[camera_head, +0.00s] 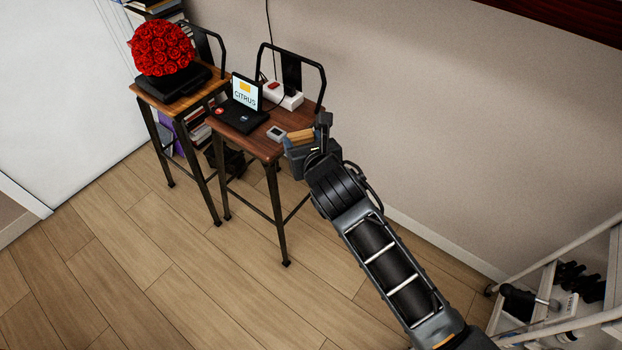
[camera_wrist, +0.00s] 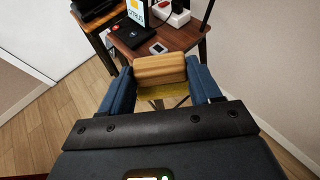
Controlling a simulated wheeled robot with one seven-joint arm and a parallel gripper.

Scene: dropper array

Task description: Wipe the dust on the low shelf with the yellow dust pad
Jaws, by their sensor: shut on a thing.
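My gripper (camera_wrist: 160,76) is shut on a block with a wooden-looking, tan-yellow top, which I take for the yellow dust pad (camera_wrist: 159,67). The pad sits between the two blue-grey fingers, with a duller yellow part showing below it. In the head view the pad (camera_head: 300,136) appears at the front right corner of a brown wooden table, partly hidden by my gripper. I cannot tell whether it touches the table. No dust is clearly visible. I cannot tell which surface is the low shelf.
The table (camera_head: 251,140) holds a black laptop (camera_head: 239,116), a small white device (camera_head: 276,133) and a white box (camera_head: 283,96). Red roses (camera_head: 161,49) stand on another table to the left. A white rack (camera_head: 548,285) is at lower right.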

